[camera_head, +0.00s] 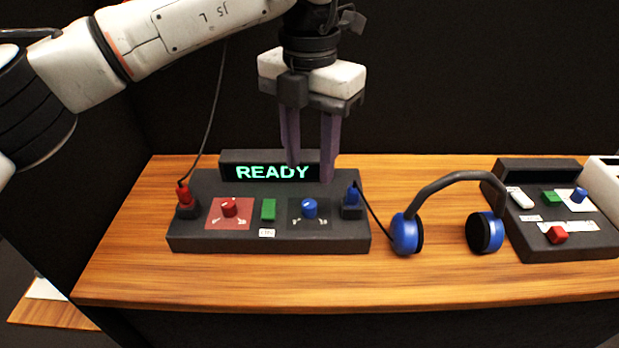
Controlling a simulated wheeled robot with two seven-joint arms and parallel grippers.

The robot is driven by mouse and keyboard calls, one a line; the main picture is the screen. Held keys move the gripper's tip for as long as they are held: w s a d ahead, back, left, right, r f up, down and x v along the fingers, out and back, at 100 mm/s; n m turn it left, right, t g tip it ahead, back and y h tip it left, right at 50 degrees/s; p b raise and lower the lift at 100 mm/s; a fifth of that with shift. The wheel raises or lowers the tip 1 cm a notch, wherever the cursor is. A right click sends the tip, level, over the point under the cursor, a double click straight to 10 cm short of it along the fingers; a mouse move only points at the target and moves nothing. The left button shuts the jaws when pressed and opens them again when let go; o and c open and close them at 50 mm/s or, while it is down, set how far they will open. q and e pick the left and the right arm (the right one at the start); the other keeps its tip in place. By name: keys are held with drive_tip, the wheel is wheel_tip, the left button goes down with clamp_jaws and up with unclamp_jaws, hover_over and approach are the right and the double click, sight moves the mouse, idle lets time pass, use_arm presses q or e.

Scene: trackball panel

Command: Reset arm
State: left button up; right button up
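My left gripper (309,172) hangs pointing down over the back of the dark control panel (270,243). Its two purple fingers are apart with nothing seen between them, and they partly cover the right end of the display (240,172). The display reads READY in green. The panel carries a red knob (229,207) on a red plate, a green button (268,209), a blue knob (309,208), a red plug (184,194) at the left and a blue plug (352,196) at the right. My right gripper is not in view.
Blue headphones (405,233) stand right of the panel, a cable running toward them. A second dark panel (545,247) with a green button, blue knob and red button sits farther right. Bare wooden table (250,281) lies in front. A dark wall stands behind.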

use_arm(q)
wheel_tip(320, 180, up, 2)
drive_tip(key=shift+r, duration=0.2)
